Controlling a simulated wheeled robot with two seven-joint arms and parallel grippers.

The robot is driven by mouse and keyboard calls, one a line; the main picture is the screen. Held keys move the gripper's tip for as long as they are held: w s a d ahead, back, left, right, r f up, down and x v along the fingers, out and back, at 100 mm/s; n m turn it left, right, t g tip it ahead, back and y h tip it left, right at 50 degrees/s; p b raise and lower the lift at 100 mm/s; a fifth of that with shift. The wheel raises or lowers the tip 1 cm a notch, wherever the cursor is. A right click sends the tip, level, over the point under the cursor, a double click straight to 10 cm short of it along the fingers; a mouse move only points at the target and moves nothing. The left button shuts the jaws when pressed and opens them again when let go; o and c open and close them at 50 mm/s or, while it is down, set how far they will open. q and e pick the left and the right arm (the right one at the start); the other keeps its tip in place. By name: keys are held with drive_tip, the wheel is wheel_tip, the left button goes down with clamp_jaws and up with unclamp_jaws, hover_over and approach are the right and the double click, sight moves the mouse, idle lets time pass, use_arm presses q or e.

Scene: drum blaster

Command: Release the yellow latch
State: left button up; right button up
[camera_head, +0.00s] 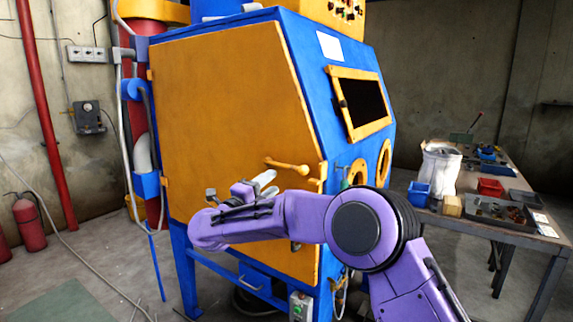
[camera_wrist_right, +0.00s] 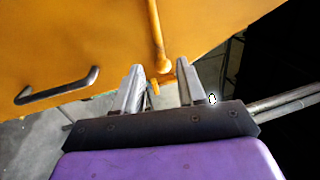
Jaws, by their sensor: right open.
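The yellow latch (camera_head: 287,167) is a rounded bar lying nearly level near the right edge of the orange door (camera_head: 220,110) of the blue cabinet. My right gripper (camera_head: 269,183) is in front of the door, just below the latch in the head view. In the right wrist view, the gripper (camera_wrist_right: 160,67) is open, and the end of the latch bar (camera_wrist_right: 156,35) appears between its fingertips. I cannot tell whether the fingers touch it. Nothing is held. My left gripper is not in view.
A dark metal handle (camera_wrist_right: 58,88) is on the orange panel, left of the fingers in the wrist view. A table (camera_head: 480,222) with bins and tools stands right of the cabinet. A red fire extinguisher (camera_head: 29,222) is at far left. Cables lie on the floor.

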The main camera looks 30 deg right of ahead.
sight(291, 168)
drive_tip(key=p+x, duration=0.2)
drive_tip(key=x, duration=0.5)
drive_tip(key=shift+d, duration=0.25)
drive_tip(key=shift+w+d, duration=0.3)
drive_tip(key=shift+d, duration=0.1)
clamp_jaws()
